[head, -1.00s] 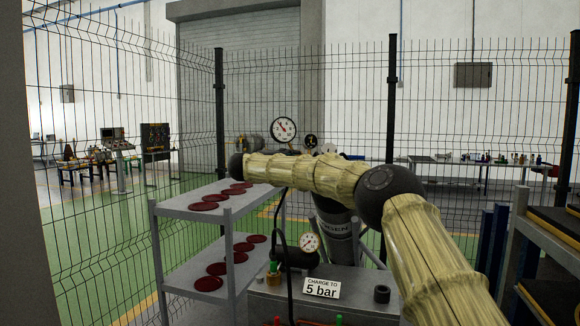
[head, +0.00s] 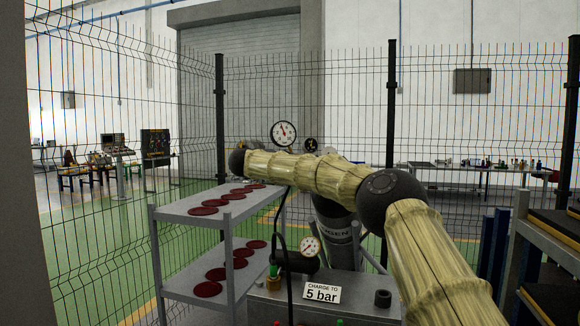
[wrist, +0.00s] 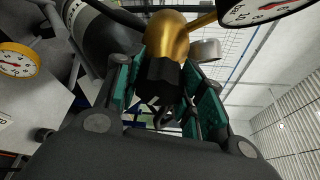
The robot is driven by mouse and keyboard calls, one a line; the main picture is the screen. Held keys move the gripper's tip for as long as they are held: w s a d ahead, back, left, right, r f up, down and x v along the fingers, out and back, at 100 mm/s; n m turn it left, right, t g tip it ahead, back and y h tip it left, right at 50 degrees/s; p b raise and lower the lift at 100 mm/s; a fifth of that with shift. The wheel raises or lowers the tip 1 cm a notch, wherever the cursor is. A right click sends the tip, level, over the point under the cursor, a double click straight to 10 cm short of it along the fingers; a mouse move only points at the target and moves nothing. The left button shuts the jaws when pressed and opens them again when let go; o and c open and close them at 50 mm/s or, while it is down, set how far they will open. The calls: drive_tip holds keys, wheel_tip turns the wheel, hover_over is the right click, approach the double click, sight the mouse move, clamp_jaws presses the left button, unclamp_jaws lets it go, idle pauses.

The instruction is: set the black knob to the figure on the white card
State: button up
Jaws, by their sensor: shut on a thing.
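The black knob (wrist: 162,78) sits below a brass regulator body (wrist: 168,38) in the wrist view. My gripper (wrist: 165,90) has its teal fingers on both sides of the knob and is shut on it. In the head view my arm hides the knob and the gripper. The white card (head: 321,292) reads "CHARGE TO 5 bar" and stands on a grey bench top. A large round gauge (head: 284,133) shows above my arm, its needle pointing up and slightly left. A smaller gauge (head: 310,247) sits below; its reading is too small to tell.
A grey cylinder (head: 336,238) stands behind the bench. A shelf rack (head: 228,255) with dark red discs is on the left. A black hose (head: 288,265) hangs in front. A mesh fence (head: 130,190) closes the back; another rack (head: 515,230) stands at the right.

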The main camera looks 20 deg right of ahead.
drive_tip(key=o, duration=1)
drive_tip(key=shift+d+f, duration=0.15)
drive_tip(key=shift+v, duration=0.75)
drive_tip(key=v, duration=1)
drive_tip(key=shift+s+a, duration=0.1)
drive_tip(key=shift+a, duration=0.2)
